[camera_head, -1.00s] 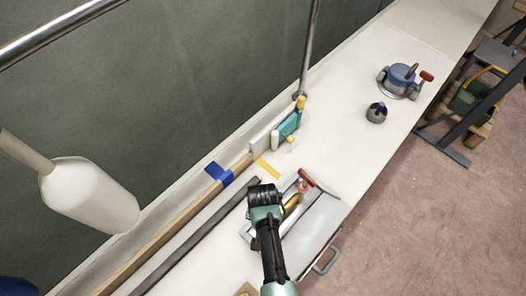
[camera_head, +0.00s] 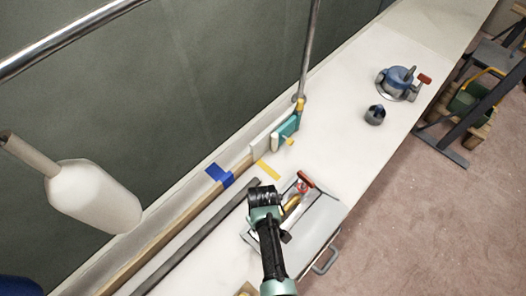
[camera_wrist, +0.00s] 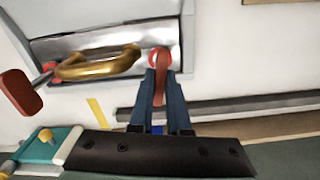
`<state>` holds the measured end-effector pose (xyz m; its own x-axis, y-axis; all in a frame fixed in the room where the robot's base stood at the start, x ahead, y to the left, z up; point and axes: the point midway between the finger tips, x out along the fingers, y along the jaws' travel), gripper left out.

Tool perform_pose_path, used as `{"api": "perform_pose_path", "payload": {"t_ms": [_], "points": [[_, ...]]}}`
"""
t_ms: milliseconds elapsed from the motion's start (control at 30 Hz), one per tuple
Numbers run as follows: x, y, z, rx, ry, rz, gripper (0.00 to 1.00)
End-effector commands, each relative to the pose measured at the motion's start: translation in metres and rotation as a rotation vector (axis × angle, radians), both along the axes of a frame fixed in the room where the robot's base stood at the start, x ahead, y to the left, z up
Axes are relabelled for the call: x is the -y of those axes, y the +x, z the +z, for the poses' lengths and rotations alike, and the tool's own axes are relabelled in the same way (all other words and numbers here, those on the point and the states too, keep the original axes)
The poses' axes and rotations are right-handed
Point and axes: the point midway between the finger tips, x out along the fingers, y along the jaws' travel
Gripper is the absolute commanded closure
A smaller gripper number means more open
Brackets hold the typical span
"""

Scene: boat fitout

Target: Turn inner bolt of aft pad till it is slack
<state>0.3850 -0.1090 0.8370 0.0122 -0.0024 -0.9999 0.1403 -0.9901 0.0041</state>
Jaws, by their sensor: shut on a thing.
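The pad is a shiny steel plate (camera_wrist: 110,45) with a gold bow (camera_wrist: 98,64) across it. It also shows in the head view, where the gold bow (camera_head: 292,203) is partly hidden by my arm. One end of the bow has a red ring and a rod with a red grip (camera_wrist: 17,93). At the other end is a bolt with a red ring and a red lever (camera_wrist: 161,62). My gripper (camera_wrist: 160,92), with blue fingers, is shut on this red lever. In the head view my wrist (camera_head: 263,198) covers the jaws. Whether the bolt is slack cannot be seen.
A teal block (camera_wrist: 40,148) with yellow knobs stands near the pad. A dark bar (camera_wrist: 250,103) and yellow tape (camera_wrist: 97,113) lie close by. A white fender (camera_head: 92,195) hangs at left. A blue-topped tool (camera_head: 400,80) and small dark cup (camera_head: 375,115) stand on the bench.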

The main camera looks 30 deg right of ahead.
Motion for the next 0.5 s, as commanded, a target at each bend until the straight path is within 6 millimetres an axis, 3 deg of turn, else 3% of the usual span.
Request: {"api": "perform_pose_path", "payload": {"t_ms": [33,500], "points": [[-0.002,-0.0079,-0.0102,-0.012,0.0,0.031,1.0],[-0.0018,-0.008,-0.0107,-0.013,-0.002,0.156,1.0]]}}
